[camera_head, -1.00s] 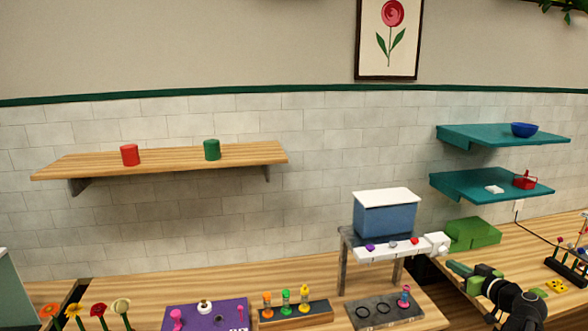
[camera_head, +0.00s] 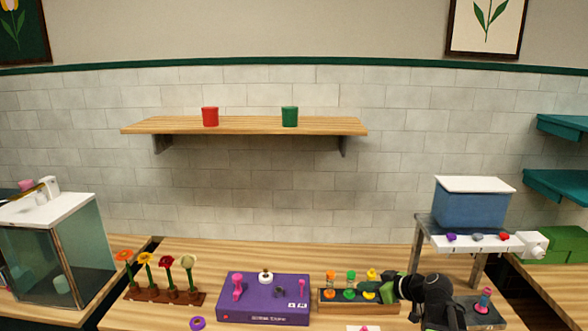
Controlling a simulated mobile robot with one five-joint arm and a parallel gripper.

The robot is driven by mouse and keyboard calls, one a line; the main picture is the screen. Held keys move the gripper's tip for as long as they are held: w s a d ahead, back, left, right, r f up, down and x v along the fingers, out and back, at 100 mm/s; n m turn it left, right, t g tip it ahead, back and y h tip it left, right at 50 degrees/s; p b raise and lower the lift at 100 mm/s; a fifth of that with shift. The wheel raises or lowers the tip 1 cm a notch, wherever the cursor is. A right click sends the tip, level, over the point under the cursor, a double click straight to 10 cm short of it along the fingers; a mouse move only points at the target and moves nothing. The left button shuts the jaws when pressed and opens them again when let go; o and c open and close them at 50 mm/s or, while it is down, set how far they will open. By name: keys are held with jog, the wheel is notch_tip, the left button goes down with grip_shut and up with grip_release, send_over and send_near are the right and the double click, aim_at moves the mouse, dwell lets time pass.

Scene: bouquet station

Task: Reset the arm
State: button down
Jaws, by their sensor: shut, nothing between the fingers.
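My arm (camera_head: 435,295) shows at the lower right, black with pale and green parts. My gripper (camera_head: 388,288) points left, in front of the right end of a wooden tray (camera_head: 345,307) with orange, green and yellow bottles. It is shut and nothing shows in it. Whether it touches the tray or the yellow bottle I cannot tell.
A purple box (camera_head: 262,313) with pink and white parts sits left of the tray, and a flower rack (camera_head: 165,296) further left. A dispenser with a blue tank (camera_head: 470,208) stands right. A wall shelf (camera_head: 245,125) holds red and green cups. A glass case stands left.

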jog(key=s+a+f+g+h+b, duration=0.3)
jog(key=s+a+f+g+b, duration=0.45)
jog(key=a+f, duration=0.75)
jog(key=s+d+f+m+g+h+p, duration=0.1)
jog(key=s+d+m+h+p, duration=0.2)
jog(key=s+d+m, duration=0.4)
jog(key=shift+s+d+f+m+h, duration=0.35)
jog(key=shift+s+d+h, duration=0.2)
jog(key=shift+d+h, duration=0.2)
jog(key=shift+a, duration=0.1)
